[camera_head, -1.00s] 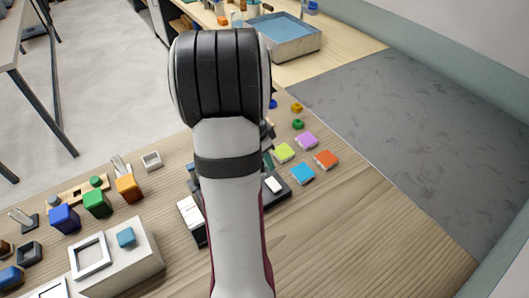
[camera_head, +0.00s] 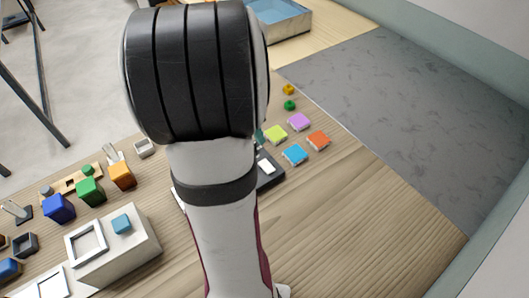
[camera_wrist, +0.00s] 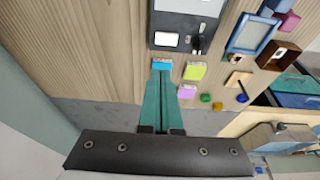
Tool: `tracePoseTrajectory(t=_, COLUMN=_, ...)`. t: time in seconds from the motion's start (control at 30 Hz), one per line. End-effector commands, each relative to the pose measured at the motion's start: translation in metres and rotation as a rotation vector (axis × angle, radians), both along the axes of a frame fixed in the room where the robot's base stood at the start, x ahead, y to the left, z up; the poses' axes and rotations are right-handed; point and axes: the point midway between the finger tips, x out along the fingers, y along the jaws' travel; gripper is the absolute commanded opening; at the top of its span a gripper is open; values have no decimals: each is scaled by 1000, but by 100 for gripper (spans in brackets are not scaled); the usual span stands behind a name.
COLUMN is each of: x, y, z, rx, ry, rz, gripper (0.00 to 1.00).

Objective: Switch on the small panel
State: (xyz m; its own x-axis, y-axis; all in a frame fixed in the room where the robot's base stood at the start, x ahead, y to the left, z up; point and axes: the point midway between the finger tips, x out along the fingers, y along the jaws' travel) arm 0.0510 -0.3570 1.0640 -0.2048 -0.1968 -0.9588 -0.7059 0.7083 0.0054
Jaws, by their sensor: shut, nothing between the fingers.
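The small panel is a dark slab with a white rectangle on it; part of it (camera_head: 272,172) shows beside my arm in the head view, the rest hidden. In the wrist view a dark panel (camera_wrist: 180,24) at the top has a white rectangle and a small black switch-like part (camera_wrist: 197,42). My gripper (camera_wrist: 161,72) has teal fingers, shut and empty, pointing toward the panel. Its tips appear over or beside a blue tile (camera_wrist: 161,63), short of the panel in the picture. I cannot tell their height.
Lime (camera_head: 275,135), purple (camera_head: 299,122) and orange (camera_head: 318,140) tiles lie right of the panel. A white box (camera_head: 130,252) and several coloured blocks stand at the left. A blue-framed tray (camera_wrist: 247,36) is near the panel's right side in the wrist view. Bare wood lies at the front right.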

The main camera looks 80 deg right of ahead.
Motion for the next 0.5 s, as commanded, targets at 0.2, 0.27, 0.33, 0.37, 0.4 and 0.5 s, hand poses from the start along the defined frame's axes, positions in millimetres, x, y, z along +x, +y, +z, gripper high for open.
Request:
tracePoseTrajectory(t=0.2, x=-5, y=-4, z=-21, rx=4, ry=2, rz=0, gripper=0)
tracePoseTrajectory(t=0.27, x=-8, y=-6, z=-33, rx=5, ry=3, rz=-2, gripper=0)
tracePoseTrajectory(t=0.33, x=-11, y=-9, z=-48, rx=5, ry=2, rz=0, gripper=0)
tracePoseTrajectory(t=0.37, x=-12, y=-10, z=-55, rx=5, ry=2, rz=0, gripper=0)
tracePoseTrajectory(t=0.4, x=-14, y=-12, z=-63, rx=6, ry=3, rz=-1, gripper=0)
tracePoseTrajectory(t=0.5, x=-18, y=-16, z=-85, rx=6, ry=3, rz=-1, gripper=0)
